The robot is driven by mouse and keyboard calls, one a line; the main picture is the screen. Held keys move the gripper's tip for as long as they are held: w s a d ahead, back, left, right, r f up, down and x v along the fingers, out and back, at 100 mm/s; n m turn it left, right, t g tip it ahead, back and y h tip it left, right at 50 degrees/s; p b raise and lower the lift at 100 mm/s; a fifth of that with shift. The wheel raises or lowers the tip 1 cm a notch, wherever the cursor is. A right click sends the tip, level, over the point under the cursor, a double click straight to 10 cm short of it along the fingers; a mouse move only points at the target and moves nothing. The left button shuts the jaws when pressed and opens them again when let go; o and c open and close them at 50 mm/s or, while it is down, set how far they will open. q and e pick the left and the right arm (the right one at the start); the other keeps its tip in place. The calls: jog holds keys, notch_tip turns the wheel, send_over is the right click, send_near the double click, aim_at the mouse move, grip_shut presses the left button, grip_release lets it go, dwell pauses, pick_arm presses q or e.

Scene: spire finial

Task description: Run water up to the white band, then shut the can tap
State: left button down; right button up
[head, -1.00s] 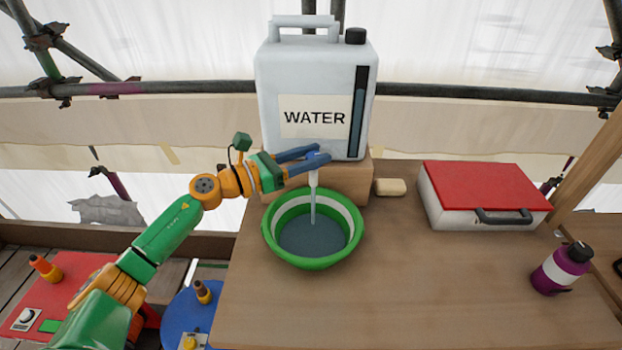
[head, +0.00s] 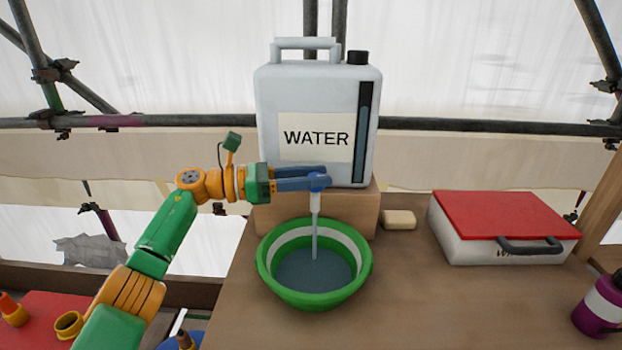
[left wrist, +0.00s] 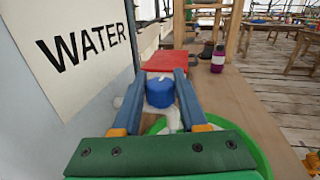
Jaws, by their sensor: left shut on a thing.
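The white water can (head: 275,100) stands on a wooden block with its tap (head: 315,202) over the bowl. My left gripper (head: 318,181) is shut on the tap's blue knob; the left wrist view shows the blue knob (left wrist: 160,92) between the two fingers. A thin stream of water (head: 314,236) runs from the spout into the green bowl (head: 315,299). The water (head: 300,272) lies below the white band (head: 345,243), with a strip of green wall showing between them at the far side. My right gripper is in neither view.
The wooden block (head: 360,215) stands behind the bowl, with a pale soap-like bar (head: 399,220) beside it. A red-lidded white case (head: 500,216) is at the right, and a purple bottle (head: 600,305) at the right edge. The tabletop (head: 440,310) in front is clear.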

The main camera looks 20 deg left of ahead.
pick_arm(q)
jog(key=shift+f, duration=0.25)
jog(key=c, duration=0.6)
grip_release()
jog(key=shift+d, duration=0.15)
jog(key=shift+o, duration=0.8)
jog(key=shift+w+d, duration=0.1)
jog(key=shift+d, duration=0.05)
jog(key=b+v, duration=0.2)
jog(key=v, duration=0.5)
